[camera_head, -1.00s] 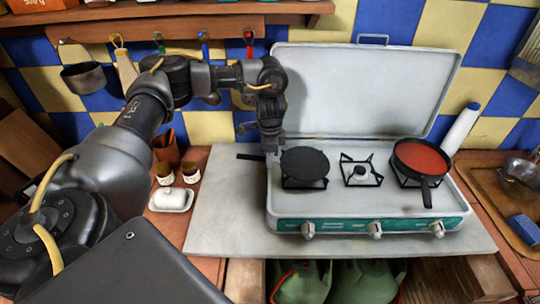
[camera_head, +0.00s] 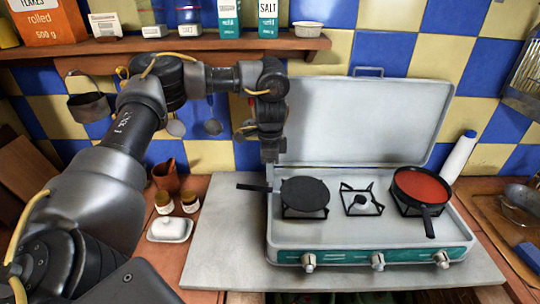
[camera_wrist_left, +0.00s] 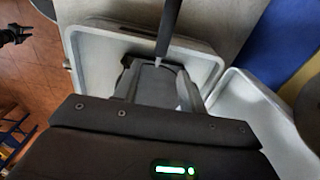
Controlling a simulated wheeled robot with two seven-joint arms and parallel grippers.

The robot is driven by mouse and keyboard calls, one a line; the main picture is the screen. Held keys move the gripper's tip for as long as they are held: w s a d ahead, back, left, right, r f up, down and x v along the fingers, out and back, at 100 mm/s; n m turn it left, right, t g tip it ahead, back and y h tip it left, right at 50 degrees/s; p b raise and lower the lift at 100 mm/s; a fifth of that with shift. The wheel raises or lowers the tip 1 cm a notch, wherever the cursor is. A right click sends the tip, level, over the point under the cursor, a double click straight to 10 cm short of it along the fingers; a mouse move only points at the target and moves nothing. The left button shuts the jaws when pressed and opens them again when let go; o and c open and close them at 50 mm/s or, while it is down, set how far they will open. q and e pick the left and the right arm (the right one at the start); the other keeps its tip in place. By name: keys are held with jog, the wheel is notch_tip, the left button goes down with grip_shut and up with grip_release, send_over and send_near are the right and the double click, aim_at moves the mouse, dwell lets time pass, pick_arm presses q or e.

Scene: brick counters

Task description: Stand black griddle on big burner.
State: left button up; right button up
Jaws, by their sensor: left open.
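The black griddle (camera_head: 305,193) lies flat on the grate of the left burner (camera_head: 305,213), with its handle (camera_head: 256,187) pointing left past the stove's edge. The griddle hides that burner's middle. The middle burner (camera_head: 360,202) is bare and has a small cap. My left gripper (camera_head: 270,158) is open and empty, pointing down above the handle side of the griddle, apart from it. In the left wrist view the griddle (camera_wrist_left: 157,85) and its handle (camera_wrist_left: 169,28) show beyond the open fingers. My right gripper does not show in the head view.
A pan with red contents (camera_head: 421,186) sits on the right burner. The stove's raised lid (camera_head: 365,120) stands behind. A white butter dish (camera_head: 169,229) and two small jars stand left of the stove. A shelf (camera_head: 200,45) runs above, with hanging utensils below it.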

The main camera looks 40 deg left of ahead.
pick_arm(q)
notch_tip(320, 180, up, 5)
jog(key=shift+r, duration=0.1)
dwell(0.7)
